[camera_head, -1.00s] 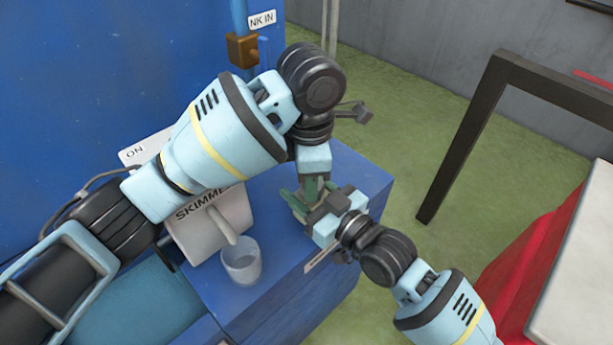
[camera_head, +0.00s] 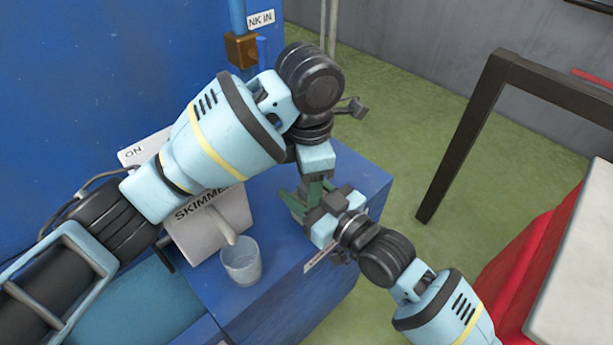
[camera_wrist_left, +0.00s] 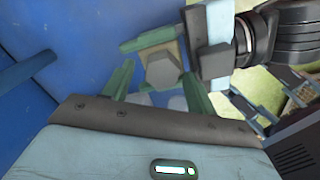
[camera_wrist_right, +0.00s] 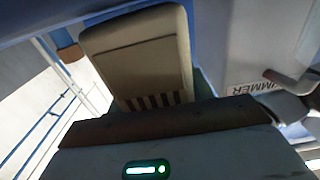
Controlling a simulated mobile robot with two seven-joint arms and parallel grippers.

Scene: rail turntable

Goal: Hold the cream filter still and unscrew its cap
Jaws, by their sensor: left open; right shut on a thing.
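The cream filter (camera_wrist_right: 140,55) stands close in front of my right gripper in the right wrist view, with dark slots low on its face. Its grey six-sided cap (camera_wrist_left: 162,69) shows in the left wrist view. My left gripper (camera_wrist_left: 158,86) is open, with one green finger on each side of the cap and gaps between. My right gripper (camera_head: 303,203) comes in from the right and is shut on the filter. In the head view, my left gripper (camera_head: 314,188) points down just above it, and the two grippers hide the filter and cap.
A clear cup (camera_head: 241,263) stands on the blue box top (camera_head: 270,300), beside the grey skimmer unit (camera_head: 212,230) with its lever. A dark frame (camera_head: 465,140) and a red-sided table (camera_head: 525,260) stand to the right. Green floor lies between.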

